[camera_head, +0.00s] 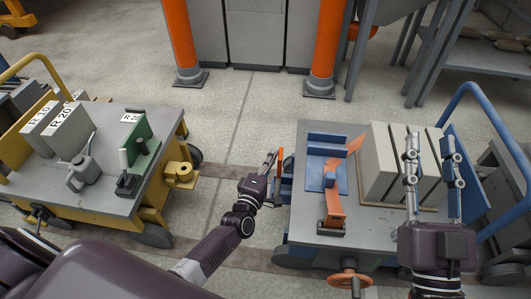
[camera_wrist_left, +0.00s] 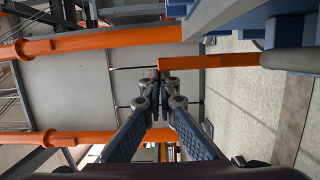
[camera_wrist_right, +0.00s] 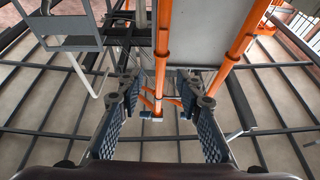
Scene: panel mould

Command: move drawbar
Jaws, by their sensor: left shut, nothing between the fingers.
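An orange bar (camera_head: 280,160), which looks like the drawbar, stands upright at the left edge of the blue cart (camera_head: 280,215).
Grey slabs (camera_head: 380,160) and a blue-orange fixture (camera_head: 327,172) sit on the blue cart. Floor (camera_head: 225,190) between the carts is clear.

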